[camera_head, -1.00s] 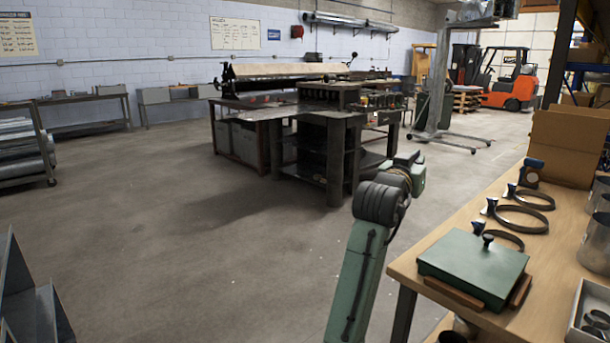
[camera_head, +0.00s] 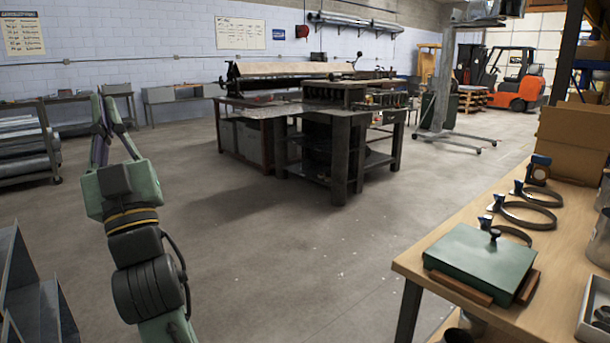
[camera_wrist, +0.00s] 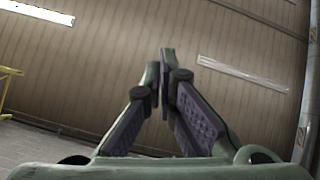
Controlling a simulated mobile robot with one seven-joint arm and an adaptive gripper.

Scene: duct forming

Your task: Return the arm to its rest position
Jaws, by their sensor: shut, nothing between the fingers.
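My gripper (camera_head: 101,100) is at the left of the head view, raised above the open floor and pointing up. Its green wrist sits below the fingers. In the wrist view my gripper (camera_wrist: 162,72) shows its two fingers meeting at the tips with nothing between them. Behind the fingers the wrist view shows the ribbed ceiling (camera_wrist: 110,50). My arm is bent up from the bottom of the head view. It is apart from the workbench and touches nothing that I can see.
A wooden workbench (camera_head: 430,250) with a green lidded box (camera_head: 480,258) and several ring clamps (camera_head: 527,215) stands at right. A dark machine table (camera_head: 325,150) stands mid-room. A pipe rack (camera_head: 25,150) is at far left, a grey metal rack (camera_head: 35,300) at lower left. The floor between is clear.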

